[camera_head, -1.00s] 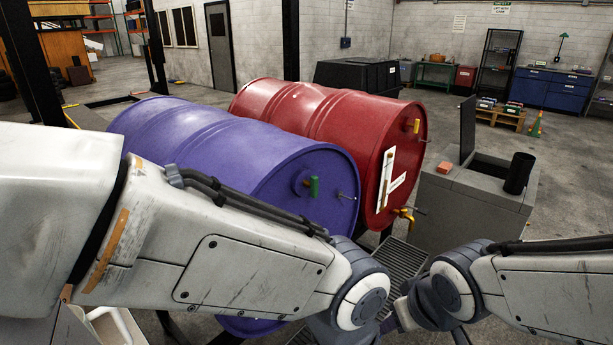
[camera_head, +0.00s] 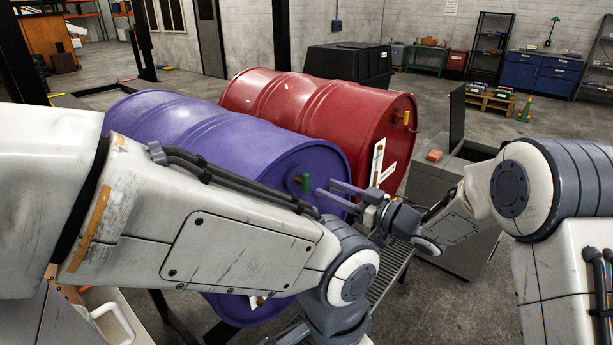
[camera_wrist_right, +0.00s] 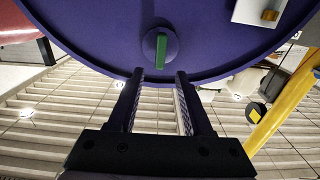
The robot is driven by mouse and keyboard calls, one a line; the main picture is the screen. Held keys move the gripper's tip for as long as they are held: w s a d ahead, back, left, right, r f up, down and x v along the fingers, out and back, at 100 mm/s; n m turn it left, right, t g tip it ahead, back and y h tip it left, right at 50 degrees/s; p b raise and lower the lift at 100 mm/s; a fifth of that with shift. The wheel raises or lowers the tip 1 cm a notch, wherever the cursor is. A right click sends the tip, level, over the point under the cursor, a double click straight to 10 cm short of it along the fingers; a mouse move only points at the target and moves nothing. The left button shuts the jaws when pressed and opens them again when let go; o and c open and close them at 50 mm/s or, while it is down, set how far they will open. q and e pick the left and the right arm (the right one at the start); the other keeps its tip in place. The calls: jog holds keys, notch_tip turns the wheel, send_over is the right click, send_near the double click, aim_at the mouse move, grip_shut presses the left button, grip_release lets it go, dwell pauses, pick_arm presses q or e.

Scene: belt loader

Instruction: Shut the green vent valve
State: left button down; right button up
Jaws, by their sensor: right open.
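The green vent valve (camera_head: 306,183) is a small green handle on a round boss on the end face of the purple drum (camera_head: 190,125). It stands roughly upright in the head view. In the right wrist view the green handle (camera_wrist_right: 161,50) lies along the picture's vertical. My right gripper (camera_head: 325,189) is open just in front of it, to its right in the head view. In the right wrist view its two fingertips (camera_wrist_right: 158,74) point at the handle, just short of it, with nothing between them. My left arm crosses the lower left, its gripper out of view.
A red drum (camera_head: 330,100) lies behind the purple one, with a yellow valve (camera_head: 406,118) and white gauge plate (camera_head: 377,165). A grey box with a raised lid (camera_head: 457,114) stands right, an orange-red block (camera_head: 434,156) on it. A slatted grating (camera_head: 392,268) lies below.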

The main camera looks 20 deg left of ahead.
aim_at(309, 180)
jog(key=p+x, duration=0.2)
jog(key=x, duration=0.6)
jog(key=shift+c, duration=0.3)
grip_shut()
